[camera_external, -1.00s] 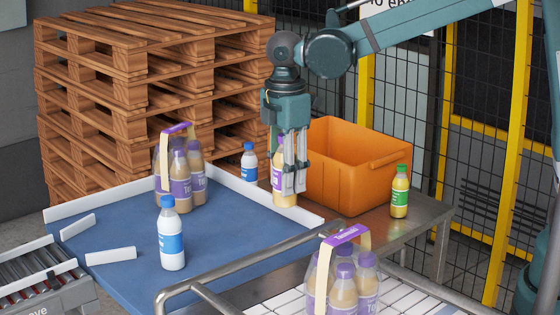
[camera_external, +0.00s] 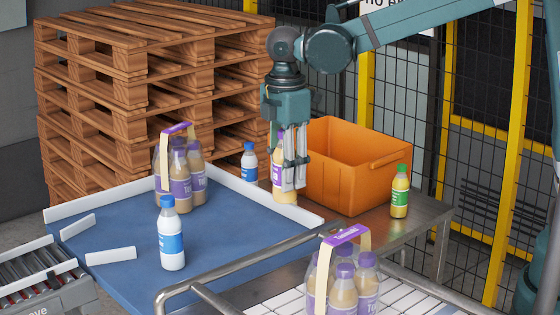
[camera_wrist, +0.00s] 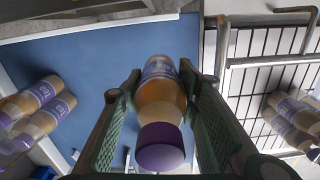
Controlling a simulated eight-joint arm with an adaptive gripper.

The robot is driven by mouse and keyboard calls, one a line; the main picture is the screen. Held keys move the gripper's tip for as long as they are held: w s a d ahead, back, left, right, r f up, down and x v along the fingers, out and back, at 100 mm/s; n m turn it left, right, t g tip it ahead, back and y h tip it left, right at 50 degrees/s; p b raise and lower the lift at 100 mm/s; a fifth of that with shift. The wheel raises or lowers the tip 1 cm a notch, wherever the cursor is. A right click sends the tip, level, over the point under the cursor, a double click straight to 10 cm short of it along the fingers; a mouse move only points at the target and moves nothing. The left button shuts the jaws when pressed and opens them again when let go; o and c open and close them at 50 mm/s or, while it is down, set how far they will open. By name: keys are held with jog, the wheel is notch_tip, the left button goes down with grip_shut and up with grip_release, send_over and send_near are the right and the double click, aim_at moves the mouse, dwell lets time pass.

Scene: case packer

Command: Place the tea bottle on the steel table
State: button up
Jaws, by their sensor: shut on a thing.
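The tea bottle (camera_external: 278,184) is tan with a purple cap and a purple-white label. My gripper (camera_external: 290,186) is shut on it, and the fingers hide part of it. The bottle hangs roughly upright near the far edge of the blue surface, left of the orange crate; I cannot tell whether its base clears what is below. In the wrist view the bottle (camera_wrist: 160,105) sits between the two fingers (camera_wrist: 160,100), cap toward the camera. The steel table (camera_external: 425,217) shows under and right of the crate.
The orange crate (camera_external: 350,187) stands close to my gripper. A green-capped bottle (camera_external: 399,190) and a small blue-capped bottle (camera_external: 249,162) stand nearby. On the blue surface (camera_external: 225,240) are a blue-white bottle (camera_external: 171,240) and a tea pack (camera_external: 182,185). Another pack (camera_external: 343,285) is in front, beside a metal rail (camera_external: 240,262).

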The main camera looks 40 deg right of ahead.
notch_tip(320, 180, up, 5)
jog(key=w+d+m, duration=0.7)
jog(key=w+d, duration=0.7)
jog(key=d, duration=0.4)
jog(key=w+d+m, duration=0.7)
jog(key=w+d, duration=0.7)
jog(key=d, duration=0.3)
notch_tip(320, 180, down, 22)
jog(key=shift+f+p, duration=0.2)
jog(key=shift+p, duration=0.25)
jog(key=shift+a, duration=0.1)
notch_tip(320, 180, down, 6)
jog(key=shift+f, duration=0.15)
jog(key=shift+f+p, duration=0.4)
jog(key=shift+f, duration=1.45)
